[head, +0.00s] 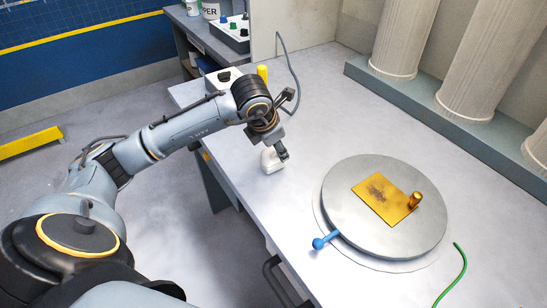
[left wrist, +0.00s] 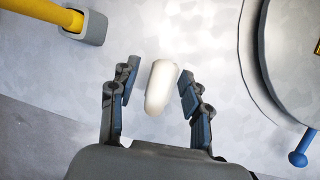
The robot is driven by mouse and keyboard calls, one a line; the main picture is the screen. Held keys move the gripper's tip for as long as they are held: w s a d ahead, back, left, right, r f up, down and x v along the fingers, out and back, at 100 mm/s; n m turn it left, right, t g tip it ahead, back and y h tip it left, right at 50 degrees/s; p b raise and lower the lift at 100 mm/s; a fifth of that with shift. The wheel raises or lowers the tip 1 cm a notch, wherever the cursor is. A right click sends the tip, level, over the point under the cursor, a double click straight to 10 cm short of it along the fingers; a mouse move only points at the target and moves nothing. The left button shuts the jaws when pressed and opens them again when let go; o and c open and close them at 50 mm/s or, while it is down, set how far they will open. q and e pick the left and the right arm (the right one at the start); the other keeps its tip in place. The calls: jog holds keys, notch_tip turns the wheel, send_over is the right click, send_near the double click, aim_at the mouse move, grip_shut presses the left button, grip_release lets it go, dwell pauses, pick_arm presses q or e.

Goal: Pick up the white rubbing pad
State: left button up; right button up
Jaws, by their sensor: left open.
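The white rubbing pad (head: 271,161) lies on the grey table near its left edge, partly hidden by my left gripper in the head view. In the left wrist view the pad (left wrist: 161,86) sits between the two fingers, with a gap showing on the left and the right finger very close to it. My left gripper (head: 281,153) points down at the pad and is open; its fingers also show in the left wrist view (left wrist: 158,88). I cannot tell from these frames whether a finger touches the pad. My right gripper is not in view.
A round grey turntable (head: 340,220) with a blue-knobbed handle (head: 319,243) stands to the right, bearing a gold plate (head: 376,202) with a gold knob. A yellow-handled tool (left wrist: 45,14) is near the pad. A green cord (head: 460,262) lies at right. White columns line the back.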

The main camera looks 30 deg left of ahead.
pick_arm(q)
jog(key=shift+w+f, duration=0.15)
jog(key=shift+f, duration=0.05)
grip_shut()
jog(key=shift+r, duration=0.2)
jog(key=shift+r, duration=0.3)
notch_tip(320, 180, up, 2)
jog(key=shift+r+b, duration=0.25)
jog(key=shift+b, duration=0.35)
jog(key=s+d+r+b, duration=0.2)
jog(key=s+r, duration=0.7)
jog(key=s, duration=0.5)
jog(key=shift+r, duration=0.3)
